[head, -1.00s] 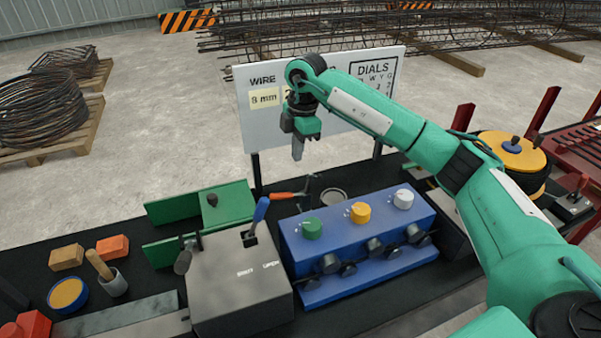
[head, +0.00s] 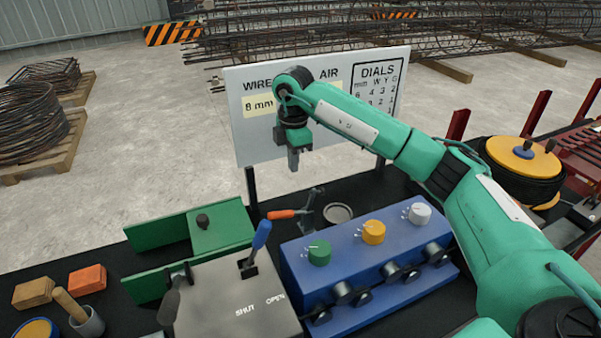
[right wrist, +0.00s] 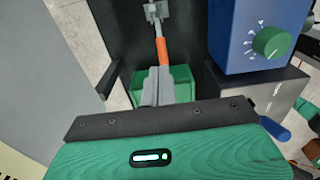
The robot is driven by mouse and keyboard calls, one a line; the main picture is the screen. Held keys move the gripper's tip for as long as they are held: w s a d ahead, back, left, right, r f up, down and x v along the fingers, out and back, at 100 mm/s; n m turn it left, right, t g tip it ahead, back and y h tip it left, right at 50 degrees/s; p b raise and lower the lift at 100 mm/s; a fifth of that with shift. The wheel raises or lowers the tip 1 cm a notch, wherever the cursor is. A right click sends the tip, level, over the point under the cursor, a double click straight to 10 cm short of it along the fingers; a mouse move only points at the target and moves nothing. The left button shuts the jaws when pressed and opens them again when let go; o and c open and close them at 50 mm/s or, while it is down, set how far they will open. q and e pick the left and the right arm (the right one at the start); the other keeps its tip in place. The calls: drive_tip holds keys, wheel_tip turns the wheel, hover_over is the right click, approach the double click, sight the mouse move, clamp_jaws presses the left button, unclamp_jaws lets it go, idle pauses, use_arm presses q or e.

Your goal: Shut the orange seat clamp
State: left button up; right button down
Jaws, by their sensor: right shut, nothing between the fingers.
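The orange seat clamp (head: 282,214) is at the back of the black bench, behind the blue dial box. Its orange handle lies low, pointing left, with grey metal parts (head: 313,199) at its right end. In the right wrist view the orange handle (right wrist: 162,50) shows just beyond my fingertips, with the metal parts at the top. My right gripper (head: 293,163) is shut and empty, pointing down above and behind the clamp in the head view. Its grey fingers (right wrist: 154,76) line up with the handle in the wrist view; I cannot tell the gap. My left gripper is not in view.
A sign board (head: 240,138) stands behind my right gripper. The blue box (head: 340,260) with dials is in front of the clamp, a grey lever box (head: 215,300) front left. A green fixture (head: 222,232) is to the left, a round dish (head: 338,213) right of the clamp.

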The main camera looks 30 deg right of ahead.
drive_tip(key=p, duration=0.3)
hover_over(309, 201)
drive_tip(key=a, duration=0.5)
wheel_tip(309, 201, down, 8)
drive_tip(key=d, duration=0.1)
drive_tip(key=d+f+p, duration=0.1)
drive_tip(key=d, duration=0.2)
drive_tip(key=shift+s+d+f+p, duration=0.1)
drive_tip(key=shift+d+f+p, duration=0.05)
drive_tip(key=shift+f+p, duration=0.2)
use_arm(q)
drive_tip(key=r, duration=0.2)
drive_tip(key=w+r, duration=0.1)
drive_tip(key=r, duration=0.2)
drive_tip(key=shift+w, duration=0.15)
use_arm(e)
drive_tip(key=shift+f, duration=0.15)
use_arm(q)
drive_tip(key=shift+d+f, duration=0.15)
use_arm(e)
drive_tip(key=shift+d+y+b, duration=0.3)
drive_tip(key=shift+d+y, duration=0.05)
drive_tip(key=shift+y, duration=0.05)
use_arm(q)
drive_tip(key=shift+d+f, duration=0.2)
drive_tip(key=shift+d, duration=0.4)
